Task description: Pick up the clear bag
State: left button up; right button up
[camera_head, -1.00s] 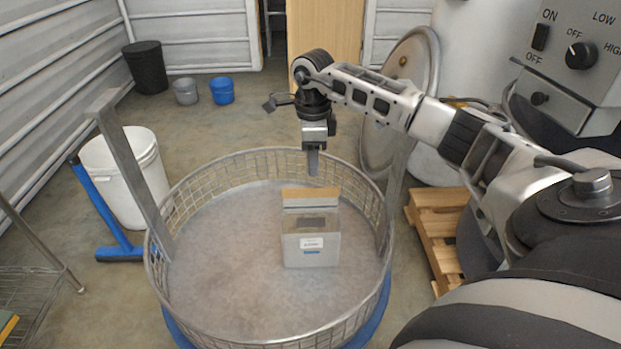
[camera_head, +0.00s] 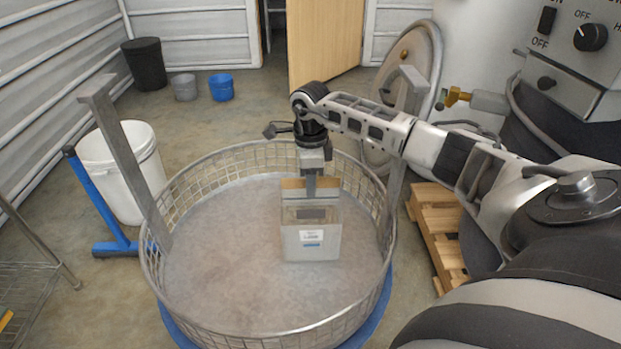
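The clear bag (camera_head: 311,240) stands upright inside the round wire basket, right of its middle. It looks greyish and see-through, with a white and blue label on its front and a tan strip along its top. My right gripper (camera_head: 310,192) points straight down at the top of the bag. Its fingertips overlap the tan strip in the picture. I see the fingers nearly edge-on, so their gap is hidden, and I cannot tell whether they touch the bag. My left gripper is out of view.
The wire basket (camera_head: 269,340) has a raised mesh rim and grey upright posts at its left and right. A white bucket (camera_head: 120,180) stands to the left, a wooden pallet (camera_head: 437,240) to the right. The basket floor left of the bag is clear.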

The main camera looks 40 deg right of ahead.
grip_shut()
dwell(1.0)
jog(key=shift+r, duration=0.15)
